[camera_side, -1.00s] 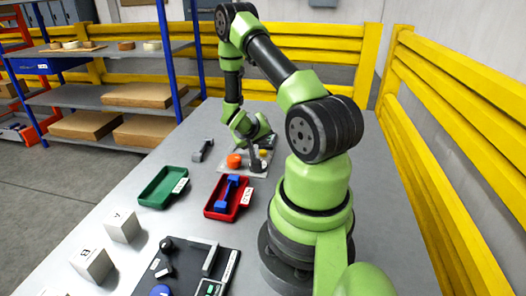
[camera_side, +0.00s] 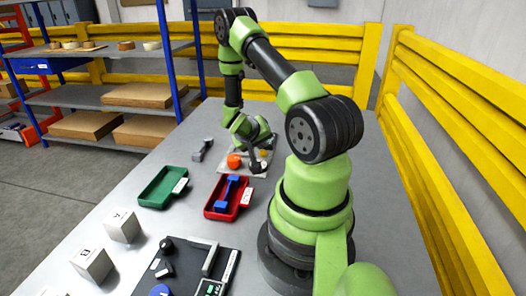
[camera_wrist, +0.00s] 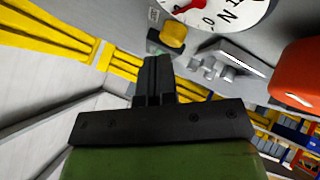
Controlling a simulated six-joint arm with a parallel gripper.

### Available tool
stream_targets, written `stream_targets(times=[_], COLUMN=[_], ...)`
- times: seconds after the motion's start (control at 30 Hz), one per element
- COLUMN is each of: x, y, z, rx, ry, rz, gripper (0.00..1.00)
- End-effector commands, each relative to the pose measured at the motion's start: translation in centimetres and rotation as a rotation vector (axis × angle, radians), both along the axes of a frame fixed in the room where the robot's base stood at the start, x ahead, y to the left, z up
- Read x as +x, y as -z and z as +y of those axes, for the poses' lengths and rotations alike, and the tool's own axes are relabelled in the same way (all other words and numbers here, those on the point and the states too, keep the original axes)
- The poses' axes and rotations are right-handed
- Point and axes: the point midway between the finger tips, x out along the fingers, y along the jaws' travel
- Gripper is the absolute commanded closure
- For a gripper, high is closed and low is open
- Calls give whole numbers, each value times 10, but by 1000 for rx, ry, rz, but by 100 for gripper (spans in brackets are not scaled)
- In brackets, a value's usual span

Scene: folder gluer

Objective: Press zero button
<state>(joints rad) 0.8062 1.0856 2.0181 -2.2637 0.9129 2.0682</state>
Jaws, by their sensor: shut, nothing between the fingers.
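A light panel (camera_side: 229,168) lies at the far end of the table, under my arm. It carries an orange knob (camera_side: 234,160), seen large at the right edge of the wrist view (camera_wrist: 298,78), and a yellow button (camera_wrist: 172,35). A white dial (camera_wrist: 225,8) with a red needle and black marks stands at the top of the wrist view. My gripper (camera_wrist: 158,60) is shut and empty, its tips close to the yellow button. No zero label is readable, and contact cannot be told.
Metal fittings (camera_wrist: 215,68) stand between the yellow button and the orange knob. A green tray (camera_side: 153,201) and a red tray (camera_side: 218,213) holding a blue part (camera_side: 229,190) lie nearer the camera. A grey bracket (camera_side: 203,149) lies left of the panel. Yellow rails border the table.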

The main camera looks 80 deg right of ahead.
Motion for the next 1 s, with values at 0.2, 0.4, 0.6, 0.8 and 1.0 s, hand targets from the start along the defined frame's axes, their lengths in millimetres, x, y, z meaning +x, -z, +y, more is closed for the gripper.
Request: stream_targets(times=[0.2,0.4,0.6,0.8,1.0], x=[0,0,0,0,0], y=[1,4,6,9,9], z=[0,0,0,0,0], rx=[1,1,0,1,1], ry=[1,1,1,1,1], rz=[0,0,1,0,0], gripper=[100,100,100,100,100])
